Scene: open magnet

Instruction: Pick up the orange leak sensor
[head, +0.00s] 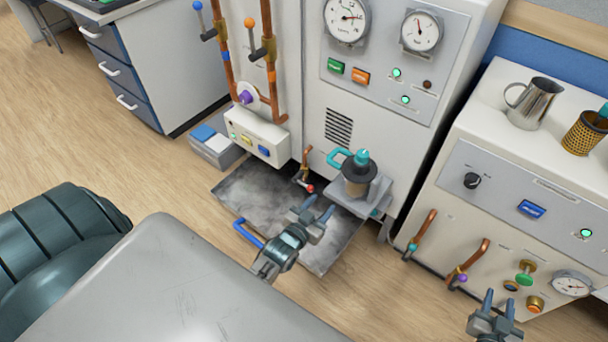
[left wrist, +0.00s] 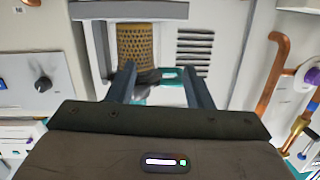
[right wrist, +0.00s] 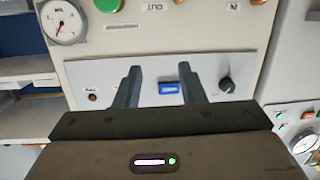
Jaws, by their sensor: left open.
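I cannot pick out an orange leak sensor for sure in any view. The orange things that show in the head view are a ball-topped lever (head: 249,23), a panel button (head: 360,76) and a knob (head: 535,303), all parts of the machines. My left gripper (head: 318,214) is open and empty above the grey metal tray on the floor. In the left wrist view its fingers (left wrist: 162,84) stand apart, with a mesh cylinder (left wrist: 138,45) beyond them. My right gripper (head: 499,303) is open and empty in front of the right-hand unit; its fingers (right wrist: 157,86) stand apart.
A cylinder with a teal top (head: 358,178) stands on a bracket at the white cabinet. A box with blue and white items (head: 214,146) sits left of the tray. Copper pipes stick out nearby.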

